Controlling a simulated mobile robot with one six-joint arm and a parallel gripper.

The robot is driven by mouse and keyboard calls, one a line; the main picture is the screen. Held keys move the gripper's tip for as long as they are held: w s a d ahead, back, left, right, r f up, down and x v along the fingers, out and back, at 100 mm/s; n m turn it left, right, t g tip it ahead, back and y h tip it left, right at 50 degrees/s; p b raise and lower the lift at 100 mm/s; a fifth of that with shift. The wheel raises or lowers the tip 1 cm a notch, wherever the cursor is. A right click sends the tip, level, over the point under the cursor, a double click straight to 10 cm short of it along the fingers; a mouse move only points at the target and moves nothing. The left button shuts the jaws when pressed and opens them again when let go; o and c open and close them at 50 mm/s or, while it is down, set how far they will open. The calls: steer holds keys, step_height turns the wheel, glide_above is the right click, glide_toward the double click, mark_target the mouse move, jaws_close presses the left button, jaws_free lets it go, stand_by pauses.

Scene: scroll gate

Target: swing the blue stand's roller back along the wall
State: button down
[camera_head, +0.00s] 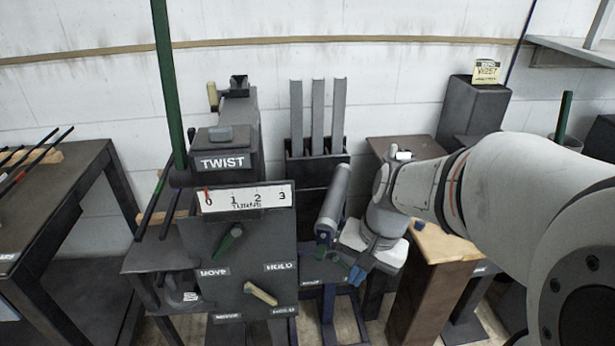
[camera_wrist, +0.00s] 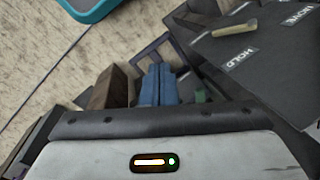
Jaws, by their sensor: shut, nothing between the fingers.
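The roller (camera_head: 334,197) is a grey cylinder in the head view, sloping from upper right toward me at lower left. Its near end hangs over a stand with blue legs (camera_head: 328,302), just right of the panel machine. My gripper (camera_head: 357,274) is shut and empty, with its blue fingers pointing down beside the roller's near end, to the right. Whether they touch cannot be told. In the wrist view the closed blue fingers (camera_wrist: 158,76) point away from the grey wrist body. The roller cannot be made out there.
The machine with the TWIST label (camera_head: 222,162) and the HOLD panel (camera_head: 238,262) stands left of the roller. A rack of upright grey bars (camera_head: 318,115) is against the white wall behind. A wooden-topped box (camera_head: 440,247) stands right, under my arm. A dark table (camera_head: 60,210) is far left.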

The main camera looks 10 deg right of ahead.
steer(key=w+d+f+m+t+y+p, duration=0.1)
steer(key=w+d+f+m+t+y, duration=0.15)
steer(key=w+d+f+m, duration=0.35)
steer(key=w+d+f+m+t+y, duration=0.1)
steer(key=w+d+m+y, duration=0.25)
steer(key=w+m, duration=0.55)
steer(key=w+a+f+m+b, duration=0.1)
steer(key=w+a+f, duration=0.1)
steer(key=a+f, duration=0.5)
steer(key=shift+w+a+f+m+b, duration=0.2)
steer(key=shift+a+m+b, duration=0.15)
steer(key=shift+a, duration=0.75)
